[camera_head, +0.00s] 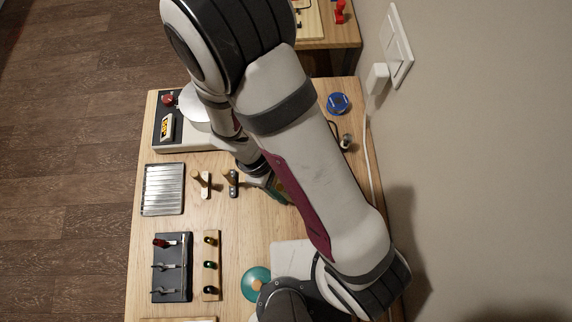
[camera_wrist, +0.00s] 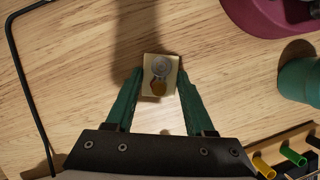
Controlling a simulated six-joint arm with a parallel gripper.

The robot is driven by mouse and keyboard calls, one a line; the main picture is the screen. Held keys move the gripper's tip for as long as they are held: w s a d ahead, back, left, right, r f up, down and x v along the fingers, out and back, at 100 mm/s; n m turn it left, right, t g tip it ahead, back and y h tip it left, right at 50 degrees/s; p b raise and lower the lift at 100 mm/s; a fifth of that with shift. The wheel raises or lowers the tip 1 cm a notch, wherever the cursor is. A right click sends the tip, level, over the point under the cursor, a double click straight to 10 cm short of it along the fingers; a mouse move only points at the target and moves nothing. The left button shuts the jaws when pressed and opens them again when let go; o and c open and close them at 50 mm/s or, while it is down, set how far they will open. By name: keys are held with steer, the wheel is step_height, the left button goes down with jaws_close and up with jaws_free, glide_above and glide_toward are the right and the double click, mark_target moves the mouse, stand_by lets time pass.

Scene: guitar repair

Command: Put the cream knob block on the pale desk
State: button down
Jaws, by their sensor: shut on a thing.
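A small cream knob block (camera_wrist: 172,66) with a silver disc and a gold knob on its face sits between my green fingers in the wrist view. My gripper (camera_wrist: 160,79) is shut on it, with one finger along each side. Pale wood with a dark shadow shows behind the block; I cannot tell whether the block touches it. The pale desk (camera_head: 225,225) fills the middle of the head view. There my gripper (camera_head: 273,187) shows only in part over the desk, and my arm hides the block.
A slatted metal tray (camera_head: 163,189), two upright handles (camera_head: 203,183), a dark tool board (camera_head: 172,285) and a narrow rack (camera_head: 211,250) stand on the left. A teal disc (camera_head: 256,284) lies in front. The wrist view shows a black rod (camera_wrist: 22,75) and a green cup (camera_wrist: 298,80).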

steer(key=shift+r, duration=0.1)
steer(key=shift+r, duration=0.25)
steer(key=r, duration=0.2)
steer(key=d+r, duration=0.1)
steer(key=r, duration=0.1)
steer(key=shift+d+r, duration=0.1)
steer(key=shift+d, duration=0.1)
steer(key=s+d+r, duration=0.1)
steer(key=d+r, duration=0.5)
steer(key=d, duration=0.4)
steer(key=w+a+m+y, duration=0.4)
steer(key=w+m, duration=0.9)
steer(key=m, duration=0.1)
steer(key=w+a+m+y, duration=0.4)
steer(key=w+a+m, duration=0.1)
steer(key=w+m, duration=0.75)
steer(key=shift+m, duration=0.25)
steer(key=f, duration=1)
steer(key=shift+s+d+f, duration=0.1)
steer(key=shift+s+f, duration=0.15)
steer(key=shift+f, duration=0.05)
